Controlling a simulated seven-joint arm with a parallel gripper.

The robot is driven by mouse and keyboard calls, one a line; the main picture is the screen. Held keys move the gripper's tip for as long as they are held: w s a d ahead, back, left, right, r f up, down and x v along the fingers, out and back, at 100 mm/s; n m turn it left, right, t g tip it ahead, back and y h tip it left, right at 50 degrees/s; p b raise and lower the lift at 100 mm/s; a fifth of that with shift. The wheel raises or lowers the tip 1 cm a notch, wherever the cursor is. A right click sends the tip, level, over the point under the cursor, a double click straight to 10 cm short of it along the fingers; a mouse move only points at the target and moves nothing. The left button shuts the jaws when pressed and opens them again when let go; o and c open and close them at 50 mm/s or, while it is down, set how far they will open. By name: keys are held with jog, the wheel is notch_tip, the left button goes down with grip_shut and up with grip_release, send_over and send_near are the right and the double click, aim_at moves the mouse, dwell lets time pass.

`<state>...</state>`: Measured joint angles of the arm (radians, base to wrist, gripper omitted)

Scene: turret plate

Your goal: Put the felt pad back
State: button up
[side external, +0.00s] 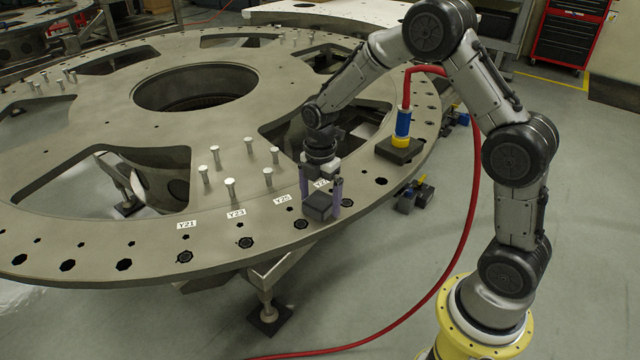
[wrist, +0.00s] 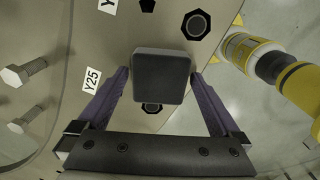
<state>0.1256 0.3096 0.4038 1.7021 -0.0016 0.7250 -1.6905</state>
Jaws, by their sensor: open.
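A dark grey square block (side external: 318,206), which looks like the felt pad, sits at the outer rim of the turret plate (side external: 100,235), just right of the Y25 label. In the wrist view the block (wrist: 162,77) lies between the two purple fingers, with a narrow gap on each side. My gripper (side external: 321,196) points down over the block, open, one finger on either side. It also shows open in the wrist view (wrist: 161,74). I cannot see what is under the block.
Several bolts (side external: 229,188) stand upright on the plate left of my gripper. A blue and yellow tool (side external: 402,128) with a red hose stands on a dark base at right. Large cutouts open the plate inward of the rim; floor lies beyond its edge.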

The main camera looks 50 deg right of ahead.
aim_at(320, 199)
notch_tip(320, 199, up, 11)
jog(key=s+a+r+m+t, duration=0.2)
jog(key=s+r+m, duration=0.3)
jog(key=s+r, duration=0.2)
jog(key=s+a+r+m+t, duration=0.1)
jog(key=s+a+m+t, duration=0.2)
jog(key=s+m, duration=1)
jog(key=s, duration=0.4)
jog(key=shift+s+r+t, duration=0.15)
jog(key=shift+s+t, duration=0.15)
jog(key=shift+a, duration=0.1)
